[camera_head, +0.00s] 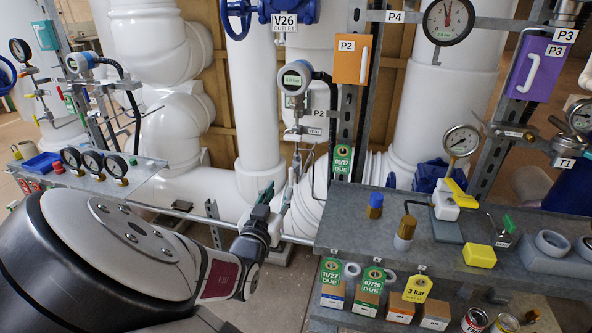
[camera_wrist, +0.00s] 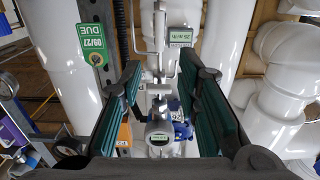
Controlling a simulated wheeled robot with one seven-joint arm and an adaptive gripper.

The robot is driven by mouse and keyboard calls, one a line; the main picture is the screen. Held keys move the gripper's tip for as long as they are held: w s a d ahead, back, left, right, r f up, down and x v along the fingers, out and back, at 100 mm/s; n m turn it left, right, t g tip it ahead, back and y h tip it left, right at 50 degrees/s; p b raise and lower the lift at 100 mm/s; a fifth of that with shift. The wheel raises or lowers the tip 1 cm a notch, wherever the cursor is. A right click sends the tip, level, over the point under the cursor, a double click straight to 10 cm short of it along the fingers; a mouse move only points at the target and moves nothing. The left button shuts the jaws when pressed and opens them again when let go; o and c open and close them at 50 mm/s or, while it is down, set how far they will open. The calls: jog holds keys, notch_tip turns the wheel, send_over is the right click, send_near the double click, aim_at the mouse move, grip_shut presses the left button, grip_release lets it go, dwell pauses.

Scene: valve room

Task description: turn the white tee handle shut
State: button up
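My gripper (camera_head: 277,193) reaches toward the pipework at centre in the head view. In the wrist view my gripper (camera_wrist: 160,72) has its two teal-padded fingers wide apart with nothing clamped between them. A small pale crossbar, which looks like the white tee handle (camera_wrist: 159,87), shows between the fingers, beyond their tips as far as I can tell. It sits on thin tubing in line with a round transmitter (camera_wrist: 160,136). In the head view the P2 transmitter (camera_head: 295,79) hangs above my gripper. The handle is too small there to make out its angle.
A green due tag (camera_wrist: 92,44) hangs beside one finger in the wrist view. A grey shelf (camera_head: 395,235) with loose fittings stands to the right of my gripper. An orange box (camera_head: 351,60) and a steel upright flank the transmitter. Large white pipes (camera_head: 258,90) stand behind.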

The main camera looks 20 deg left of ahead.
aim_at(290, 173)
jog(key=w, duration=1.1)
jog(key=shift+b, duration=0.4)
grip_shut()
